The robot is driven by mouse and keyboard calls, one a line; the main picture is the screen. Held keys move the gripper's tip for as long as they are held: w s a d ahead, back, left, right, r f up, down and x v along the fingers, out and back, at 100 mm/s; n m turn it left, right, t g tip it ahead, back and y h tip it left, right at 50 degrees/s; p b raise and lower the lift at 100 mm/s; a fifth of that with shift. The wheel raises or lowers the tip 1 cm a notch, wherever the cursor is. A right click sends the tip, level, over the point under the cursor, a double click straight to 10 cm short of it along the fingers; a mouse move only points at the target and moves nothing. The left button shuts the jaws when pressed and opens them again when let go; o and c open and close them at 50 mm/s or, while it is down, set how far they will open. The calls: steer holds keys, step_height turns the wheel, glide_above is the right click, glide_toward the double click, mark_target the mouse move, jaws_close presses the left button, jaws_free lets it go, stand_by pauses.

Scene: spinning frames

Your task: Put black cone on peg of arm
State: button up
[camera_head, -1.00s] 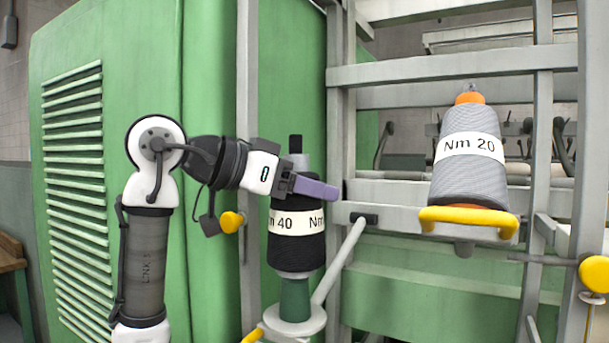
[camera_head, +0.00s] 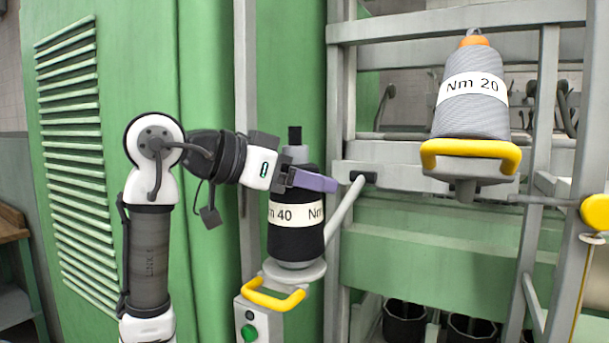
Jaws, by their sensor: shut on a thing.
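The black cone (camera_head: 296,236) carries a white band reading "m 40" and "Nm". It stands upright with its base at the round grey plate of the arm (camera_head: 307,274), which has a yellow handle (camera_head: 273,297). A dark tip (camera_head: 295,135) sticks up above the cone's grey top. My gripper (camera_head: 314,181) comes from the left, its purple fingers shut on the upper part of the black cone. The peg's lower part is hidden by the cone. I cannot tell whether the base touches the plate.
A grey cone (camera_head: 473,95) marked "Nm 20" stands on a second holder with a yellow handle (camera_head: 470,152) at right. Grey frame posts (camera_head: 535,170) stand around it. A green cabinet (camera_head: 150,60) is behind my arm. A box with a green button (camera_head: 249,332) is below.

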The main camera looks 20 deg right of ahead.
steer(key=shift+f, duration=0.1)
stand_by(0.3)
steer(key=o, duration=1.3)
steer(key=shift+o, duration=0.2)
steer(key=shift+f, duration=0.1)
steer(key=b+v, duration=0.3)
steer(key=v, duration=1.1)
